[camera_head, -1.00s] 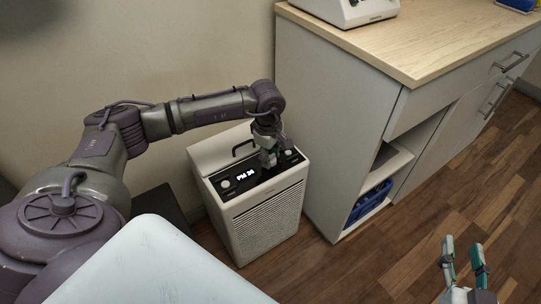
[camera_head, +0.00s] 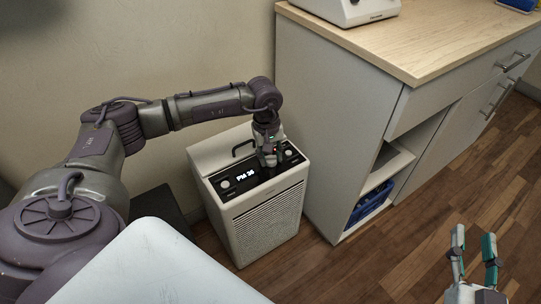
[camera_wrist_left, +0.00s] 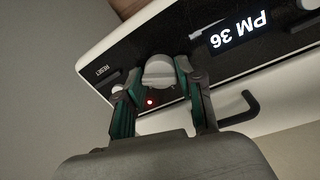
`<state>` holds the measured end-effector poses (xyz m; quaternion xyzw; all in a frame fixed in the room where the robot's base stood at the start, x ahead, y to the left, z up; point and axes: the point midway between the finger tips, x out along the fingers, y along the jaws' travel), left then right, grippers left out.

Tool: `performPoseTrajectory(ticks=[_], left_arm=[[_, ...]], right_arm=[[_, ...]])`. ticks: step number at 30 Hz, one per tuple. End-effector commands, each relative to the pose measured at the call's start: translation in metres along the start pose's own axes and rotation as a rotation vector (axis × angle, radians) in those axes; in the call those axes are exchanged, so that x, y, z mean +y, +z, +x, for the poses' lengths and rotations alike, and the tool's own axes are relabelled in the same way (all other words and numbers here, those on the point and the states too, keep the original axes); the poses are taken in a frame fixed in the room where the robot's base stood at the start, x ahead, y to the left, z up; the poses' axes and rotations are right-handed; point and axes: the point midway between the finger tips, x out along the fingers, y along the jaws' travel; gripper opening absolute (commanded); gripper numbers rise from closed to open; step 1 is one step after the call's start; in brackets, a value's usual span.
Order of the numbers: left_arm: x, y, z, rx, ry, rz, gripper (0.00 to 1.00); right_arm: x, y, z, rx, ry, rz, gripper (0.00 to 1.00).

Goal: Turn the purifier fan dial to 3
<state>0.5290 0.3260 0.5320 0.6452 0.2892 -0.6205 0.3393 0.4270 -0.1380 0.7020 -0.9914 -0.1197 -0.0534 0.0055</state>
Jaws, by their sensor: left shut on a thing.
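The white purifier (camera_head: 265,220) stands on the floor against the wall, with a black top panel and a lit display (camera_head: 245,175) reading "PM 36". My left gripper (camera_head: 268,160) is over the panel's right end, pointing down. In the left wrist view its two fingers are closed on either side of a pale round dial (camera_wrist_left: 158,72). A small red light (camera_wrist_left: 150,102) glows near the dial. The dial's number marks cannot be read. My right gripper (camera_head: 474,262) is open and empty at the lower right, over the floor.
A grey cabinet (camera_head: 340,120) with a wooden top stands close to the purifier's right, holding a blue item (camera_head: 370,203) on its open shelf. A "RESET" button (camera_wrist_left: 102,72) and a black handle (camera_wrist_left: 245,108) lie close to the dial.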

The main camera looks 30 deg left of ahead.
Motion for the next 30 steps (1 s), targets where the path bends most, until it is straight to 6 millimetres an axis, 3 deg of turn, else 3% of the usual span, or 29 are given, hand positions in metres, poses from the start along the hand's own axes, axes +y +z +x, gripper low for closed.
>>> performPoseTrajectory(ticks=[14, 15, 19, 30], left_arm=[[-0.0019, 0.0019, 0.0020, -0.007, -0.007, 0.017, 0.02], [-0.0019, 0.0019, 0.0020, -0.007, -0.007, 0.017, 0.39], [-0.0016, 0.0014, 0.0016, -0.005, -0.006, 0.016, 0.60], [-0.0005, -0.0001, -0.0033, -0.002, -0.002, 0.015, 0.61]], right_arm=[[-0.0004, -0.0016, 0.0004, 0.009, -0.001, 0.000, 0.40], [-0.0004, -0.0014, 0.0004, 0.009, -0.001, 0.000, 0.40], [-0.0004, -0.0010, 0.0005, 0.006, -0.001, 0.000, 0.40], [0.0002, -0.0012, 0.0009, 0.007, 0.001, 0.000, 0.40]])
